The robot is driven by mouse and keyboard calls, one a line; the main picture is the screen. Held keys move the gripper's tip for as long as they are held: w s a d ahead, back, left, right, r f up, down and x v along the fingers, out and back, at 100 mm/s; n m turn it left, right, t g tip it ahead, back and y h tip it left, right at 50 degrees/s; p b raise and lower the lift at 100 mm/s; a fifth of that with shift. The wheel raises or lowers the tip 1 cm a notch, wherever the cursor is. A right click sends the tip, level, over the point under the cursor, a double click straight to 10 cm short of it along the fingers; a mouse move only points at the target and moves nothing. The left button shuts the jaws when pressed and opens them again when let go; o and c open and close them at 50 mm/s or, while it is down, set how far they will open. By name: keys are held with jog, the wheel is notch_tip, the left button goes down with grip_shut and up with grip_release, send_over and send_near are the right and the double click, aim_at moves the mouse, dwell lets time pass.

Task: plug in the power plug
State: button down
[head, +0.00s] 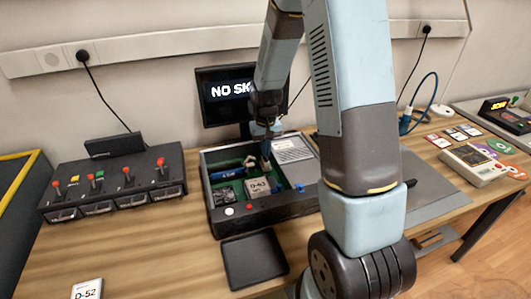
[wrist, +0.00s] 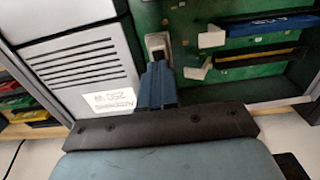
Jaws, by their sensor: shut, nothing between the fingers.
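My gripper (head: 266,130) reaches down into an open black case with a green circuit board. In the wrist view its blue fingers (wrist: 157,68) are shut and empty. Their tips are right at a small whitish connector (wrist: 157,44) on the board, which looks like the power plug. It stands beside the grey vented power supply (wrist: 80,62) labelled 250 W. The plug's underside is hidden, so I cannot tell how deep it sits in a socket. In the head view the power supply (head: 293,149) fills the case's back right corner.
A blue module (wrist: 257,27) in a slot with white latches is right of the fingers in the wrist view. A black tray (head: 253,259) lies in front of the case. A switch box (head: 115,185) stands left, a monitor (head: 226,92) behind. My arm hides part of the table.

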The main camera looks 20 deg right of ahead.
jog(key=shift+r, duration=2.65)
jog(key=s+r+t, duration=0.3)
jog(key=s+r, duration=0.7)
jog(key=r, duration=0.6)
jog(key=s+r+t, duration=0.1)
jog(key=s+r, duration=0.3)
jog(key=s, duration=0.4)
jog(key=s+r+t, duration=0.1)
jog(key=s+r, duration=0.3)
jog(key=s, duration=0.4)
jog(key=shift+t, duration=0.3)
